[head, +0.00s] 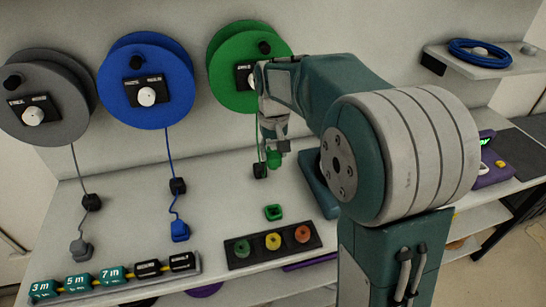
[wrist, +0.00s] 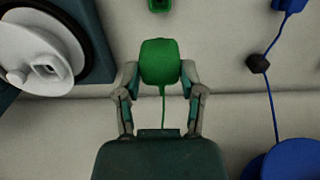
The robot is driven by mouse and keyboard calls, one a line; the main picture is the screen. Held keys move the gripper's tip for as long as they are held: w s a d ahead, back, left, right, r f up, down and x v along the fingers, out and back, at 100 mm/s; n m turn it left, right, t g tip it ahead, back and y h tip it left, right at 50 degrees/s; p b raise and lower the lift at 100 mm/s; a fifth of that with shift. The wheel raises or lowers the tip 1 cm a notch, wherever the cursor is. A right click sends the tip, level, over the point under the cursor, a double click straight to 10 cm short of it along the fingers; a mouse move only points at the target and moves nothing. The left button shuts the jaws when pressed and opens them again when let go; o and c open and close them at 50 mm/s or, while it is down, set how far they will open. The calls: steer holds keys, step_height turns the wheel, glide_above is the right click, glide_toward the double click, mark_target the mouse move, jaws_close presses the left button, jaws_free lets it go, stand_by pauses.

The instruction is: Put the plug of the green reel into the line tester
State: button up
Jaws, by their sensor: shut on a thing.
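My gripper (head: 275,147) is shut on the green plug (head: 273,159) and holds it above the table. In the wrist view the plug (wrist: 160,62) sits between both fingertips, with its green cord running down the picture. The green reel (head: 232,68) hangs on the wall behind my arm, which hides part of it. A purple box (head: 492,172) with a lit green screen stands far right, partly hidden by my arm; it looks like the line tester. Its socket cannot be made out.
A green square ring (head: 273,212) lies on the table below the plug. A black tray (head: 255,257) of coloured round pieces is nearer. Grey (head: 40,95) and blue (head: 145,80) reels hang left, their plugs on the table. Label blocks (head: 110,277) line the front left.

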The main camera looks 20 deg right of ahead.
steer(key=shift+r, duration=1.55)
steer(key=s+d, duration=0.1)
steer(key=d, duration=2.1)
steer(key=shift+s, duration=0.35)
steer(key=s+d, duration=0.1)
steer(key=d, duration=2.1)
steer(key=shift+s, duration=0.4)
